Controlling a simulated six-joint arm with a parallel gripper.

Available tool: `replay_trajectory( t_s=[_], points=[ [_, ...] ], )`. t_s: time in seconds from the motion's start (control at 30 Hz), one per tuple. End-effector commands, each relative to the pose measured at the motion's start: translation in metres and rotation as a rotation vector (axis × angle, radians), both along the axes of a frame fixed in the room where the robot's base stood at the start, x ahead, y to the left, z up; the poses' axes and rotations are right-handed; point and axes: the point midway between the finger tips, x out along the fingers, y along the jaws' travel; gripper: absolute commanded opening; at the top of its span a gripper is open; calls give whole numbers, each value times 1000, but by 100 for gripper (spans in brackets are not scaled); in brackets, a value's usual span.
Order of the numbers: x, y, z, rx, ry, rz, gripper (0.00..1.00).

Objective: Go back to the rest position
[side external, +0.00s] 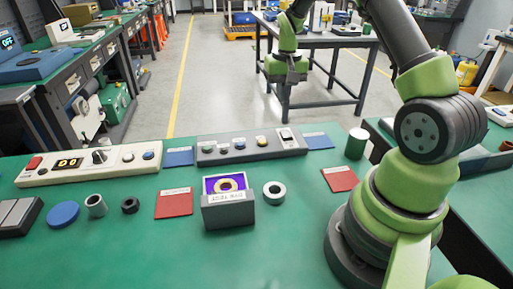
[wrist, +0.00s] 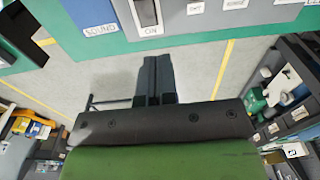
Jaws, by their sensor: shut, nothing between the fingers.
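My gripper (side external: 288,78) hangs fingers-down in the side external view, raised beyond the far edge of the green bench (side external: 290,245). It is clear of everything on the bench. In the wrist view my gripper (wrist: 152,62) shows its two dark fingers pressed together, with nothing between them. Past the fingertips, the wrist view shows part of a grey control panel (side external: 250,148) with an ON rocker switch (wrist: 146,14) and a blue card marked SOUND (wrist: 92,12).
A grey box (side external: 228,215) stands mid-bench with a purple ring picture. A white panel (side external: 115,163) stands left.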

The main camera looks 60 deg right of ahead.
Motion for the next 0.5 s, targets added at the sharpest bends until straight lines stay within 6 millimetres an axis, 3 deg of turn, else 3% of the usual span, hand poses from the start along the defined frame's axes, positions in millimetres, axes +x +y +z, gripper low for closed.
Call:
replay_trajectory(
  t_s=[0.03, 0.2, 0.37, 0.5],
  points=[
    [3, 13, 22, -11, -34, 22, 0],
    [-6, 68, 91, -32, -153, 98, 0],
    [-34, 121, 140, -34, -271, 172, 0],
    [-71, 161, 169, -24, -375, 239, 0]
  ],
)
